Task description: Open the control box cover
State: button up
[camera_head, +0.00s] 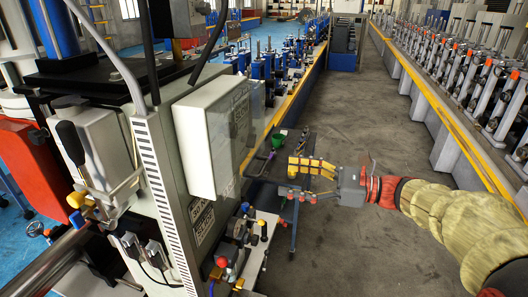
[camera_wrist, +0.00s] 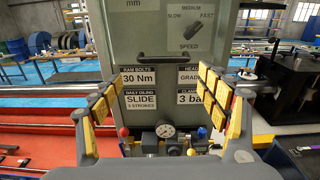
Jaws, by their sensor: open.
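The control box (camera_head: 200,148) is a pale grey-white box on the side of the machine column, left of my gripper in the head view. A clear pane (camera_head: 258,125) shows along its right side; I cannot tell whether this is the cover or how far it stands open. In the wrist view a grey-green panel (camera_wrist: 150,38) with a speed dial print fills the upper middle. My gripper (camera_head: 298,178) is open, right of and a little below the box, apart from it. In the wrist view its yellow-and-black fingers (camera_wrist: 160,100) are spread wide with nothing between them.
Below the panel are printed plates (camera_wrist: 139,78), a pressure gauge (camera_wrist: 165,131) and coloured knobs. In the head view, small fittings (camera_head: 235,262) stick out under the box. The grey aisle floor (camera_head: 345,120) is clear.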

aim_at(264, 166)
jog(key=x, duration=0.5)
jog(key=r+x, duration=0.1)
jog(key=x, duration=0.1)
jog(key=shift+w+a+p, duration=0.2)
jog(key=shift+w+p, duration=0.15)
jog(key=shift+c, duration=1.2)
jog(key=c, duration=1.1)
jog(key=shift+c, duration=0.3)
